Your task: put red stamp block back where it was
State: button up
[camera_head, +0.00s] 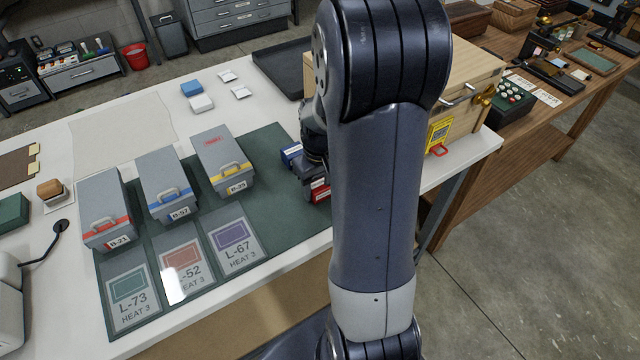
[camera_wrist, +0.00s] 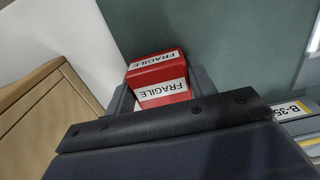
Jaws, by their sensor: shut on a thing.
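The red stamp block (camera_wrist: 160,92) has white FRAGILE labels and sits between the grey fingers of my gripper (camera_wrist: 161,84) in the wrist view. My gripper is shut on it. In the head view the red block (camera_head: 320,192) shows only in part at the left edge of my arm, over the right part of the green mat (camera_head: 272,205). I cannot tell whether its underside touches the mat.
Three grey boxes, B-21 (camera_head: 103,215), B-57 (camera_head: 168,188) and B-35 (camera_head: 222,162), stand on the mat to the left. Flat L-73, L-52 and L-67 cards lie in front. A wooden chest (camera_head: 475,75) stands close on the right. A dark tray (camera_head: 282,65) lies behind.

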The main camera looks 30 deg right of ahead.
aim_at(320, 183)
jog(key=o, duration=0.8)
notch_tip(320, 183, up, 12)
jog(key=shift+r, duration=0.1)
